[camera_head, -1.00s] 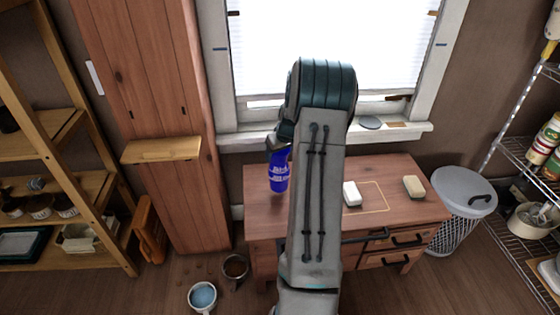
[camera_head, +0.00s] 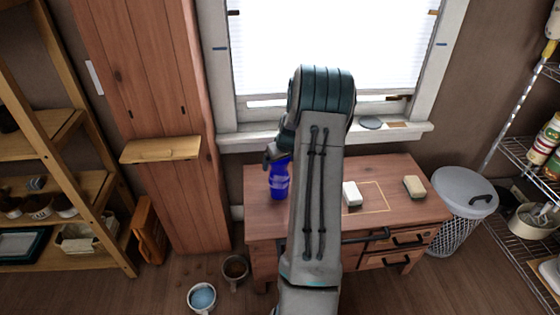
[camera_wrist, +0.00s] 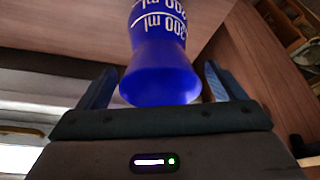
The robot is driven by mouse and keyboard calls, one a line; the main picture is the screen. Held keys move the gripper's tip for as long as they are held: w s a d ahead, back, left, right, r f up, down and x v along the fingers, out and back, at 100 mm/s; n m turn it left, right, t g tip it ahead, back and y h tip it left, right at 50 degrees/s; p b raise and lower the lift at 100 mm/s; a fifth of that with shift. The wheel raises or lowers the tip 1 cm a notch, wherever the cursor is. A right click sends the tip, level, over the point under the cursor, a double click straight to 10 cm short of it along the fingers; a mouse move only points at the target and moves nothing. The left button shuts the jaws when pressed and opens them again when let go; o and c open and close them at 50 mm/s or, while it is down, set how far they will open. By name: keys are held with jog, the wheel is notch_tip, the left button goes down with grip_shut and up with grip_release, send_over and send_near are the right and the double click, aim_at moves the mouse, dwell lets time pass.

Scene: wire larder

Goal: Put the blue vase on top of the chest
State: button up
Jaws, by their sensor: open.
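The blue vase (camera_head: 278,182) appears to stand upright on the left part of the top of the wooden chest (camera_head: 330,184). In the head view my gripper (camera_head: 272,158) is at its upper end, partly hidden by my arm. In the wrist view the vase (camera_wrist: 160,72), with white "200 ml" marks, is between the two fingers of my gripper (camera_wrist: 158,78). The fingers are open, with a narrow gap seen on each side of the vase. The vase's flared end is close to the palm.
A white block (camera_head: 352,194) and a beige block (camera_head: 414,187) lie on the chest top to the right. A wire bin (camera_head: 462,195) stands right of the chest. Two mugs, one (camera_head: 202,298) with blue contents, are on the floor at front left. The window sill (camera_head: 400,132) is behind.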

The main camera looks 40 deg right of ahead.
jog(key=d+p+v, duration=0.1)
jog(key=v, duration=1.1)
jog(key=s+a+r, duration=0.1)
jog(key=a+r, duration=0.2)
jog(key=a, duration=0.4)
jog(key=s+a+r, duration=0.1)
jog(key=a+r, duration=0.1)
jog(key=a, duration=0.5)
jog(key=s+a+r+n+g, duration=0.1)
jog(key=s+a+r+g, duration=0.1)
jog(key=s+a, duration=1.8)
jog(key=shift+a+r+n+g+y, duration=0.3)
jog(key=shift+a+r, duration=0.2)
jog(key=shift+r, duration=0.1)
